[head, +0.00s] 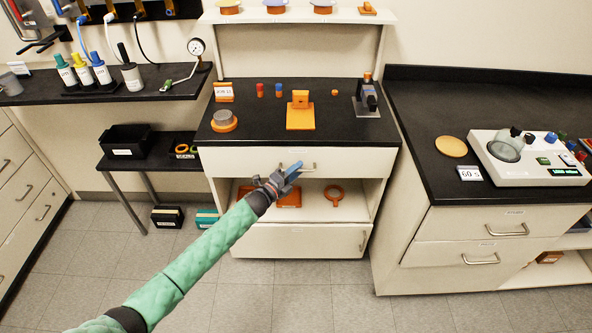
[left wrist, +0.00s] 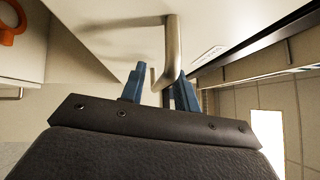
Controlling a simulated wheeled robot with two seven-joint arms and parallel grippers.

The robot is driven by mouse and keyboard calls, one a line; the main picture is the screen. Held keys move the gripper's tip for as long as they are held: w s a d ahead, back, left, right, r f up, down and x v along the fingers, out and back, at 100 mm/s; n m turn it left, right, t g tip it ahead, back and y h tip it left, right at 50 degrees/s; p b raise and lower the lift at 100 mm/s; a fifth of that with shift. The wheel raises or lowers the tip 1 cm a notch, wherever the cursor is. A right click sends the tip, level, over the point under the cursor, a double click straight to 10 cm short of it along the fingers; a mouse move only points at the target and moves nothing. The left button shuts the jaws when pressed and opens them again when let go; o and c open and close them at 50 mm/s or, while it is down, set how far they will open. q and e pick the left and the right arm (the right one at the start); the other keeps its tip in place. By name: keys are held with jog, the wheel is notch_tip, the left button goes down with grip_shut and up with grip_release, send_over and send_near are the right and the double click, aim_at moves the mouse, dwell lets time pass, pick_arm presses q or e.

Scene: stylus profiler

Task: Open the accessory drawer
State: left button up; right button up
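The middle cabinet has a pale top drawer (head: 350,161) under its black counter; it looks shut. I cannot read its label. Its metal handle (head: 308,167) is partly hidden behind my left gripper (head: 290,170). In the left wrist view the handle (left wrist: 173,45) reaches down between the blue fingertips of my left gripper (left wrist: 158,84). The fingers stand apart, with a gap beside the bar on the left finger's side; the bar is close to the right finger and I cannot tell whether they touch. My right gripper is not in view.
The right cabinet (head: 480,225) has two handled drawers. A small side table (head: 170,160) stands left. The floor (head: 330,295) in front is clear.

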pick_arm(q)
jog(key=shift+c, duration=0.4)
grip_shut()
jog(key=s, duration=2.8)
jog(key=shift+p, duration=0.35)
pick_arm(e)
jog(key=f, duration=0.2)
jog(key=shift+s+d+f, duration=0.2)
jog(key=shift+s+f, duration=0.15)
pick_arm(q)
jog(key=shift+s, duration=0.1)
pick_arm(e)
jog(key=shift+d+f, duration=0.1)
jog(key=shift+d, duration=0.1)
